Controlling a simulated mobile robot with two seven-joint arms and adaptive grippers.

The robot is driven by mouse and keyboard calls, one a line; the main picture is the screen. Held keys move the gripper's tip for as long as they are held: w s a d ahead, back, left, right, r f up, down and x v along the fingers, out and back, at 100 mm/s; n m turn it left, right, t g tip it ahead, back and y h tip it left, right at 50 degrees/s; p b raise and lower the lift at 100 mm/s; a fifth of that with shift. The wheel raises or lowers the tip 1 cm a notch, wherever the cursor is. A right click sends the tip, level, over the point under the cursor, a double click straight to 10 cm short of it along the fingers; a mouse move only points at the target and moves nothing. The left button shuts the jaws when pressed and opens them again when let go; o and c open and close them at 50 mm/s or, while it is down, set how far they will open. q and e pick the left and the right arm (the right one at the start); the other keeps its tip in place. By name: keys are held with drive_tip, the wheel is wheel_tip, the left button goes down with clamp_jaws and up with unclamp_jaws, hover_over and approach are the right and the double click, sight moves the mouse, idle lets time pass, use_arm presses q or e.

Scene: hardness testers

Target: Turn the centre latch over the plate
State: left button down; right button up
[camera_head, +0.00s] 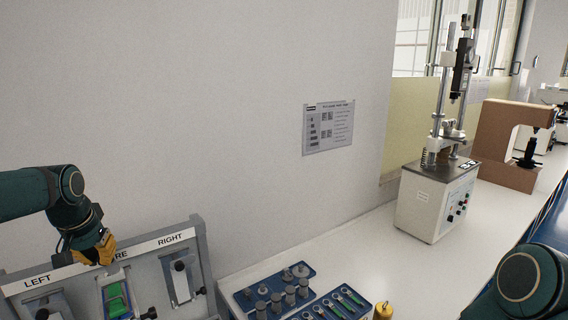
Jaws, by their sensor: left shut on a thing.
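A grey fixture board (205,262) stands at the lower left, with labels LEFT, a partly covered middle label ending in RE, and RIGHT. A green plate (117,300) sits in the middle bay. My left gripper (98,258), with yellow fingers, reaches down at the top of that bay, over the middle label. It is shut on the centre latch, which its fingers mostly hide. The side latches show at the right bay (180,266) and the left bay (42,314). My right arm shows at the lower right; its gripper is out of view.
A blue tray (235,298) holds several grey cylinders and green-marked wrenches right of the board. A yellow cylinder (383,311) stands beside it. A hardness tester (425,205) and a brown C-frame tester (492,140) stand farther right. White bench (340,250) between is clear.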

use_arm(q)
wheel_tip(320, 180, down, 2)
drive_tip(key=shift+b, duration=0.4)
use_arm(e)
drive_tip(key=shift+f, duration=0.75)
use_arm(q)
drive_tip(key=shift+w+r, duration=0.1)
drive_tip(key=shift+w, duration=0.15)
use_arm(e)
drive_tip(key=shift+r, duration=0.25)
use_arm(q)
drive_tip(key=shift+s, duration=0.25)
use_arm(e)
drive_tip(key=shift+f, duration=0.15)
use_arm(q)
drive_tip(key=p+v, duration=0.2)
drive_tip(key=v, duration=0.1)
drive_tip(key=w+p+v, duration=0.1)
drive_tip(key=p+v, duration=0.1)
drive_tip(key=p, duration=0.1)
drive_tip(key=shift+a+r, duration=0.1)
drive_tip(key=shift+r, duration=0.5)
use_arm(e)
wheel_tip(320, 180, up, 5)
drive_tip(key=shift+f, duration=0.15)
use_arm(q)
drive_tip(key=shift+f, duration=0.1)
drive_tip(key=shift+w, duration=0.1)
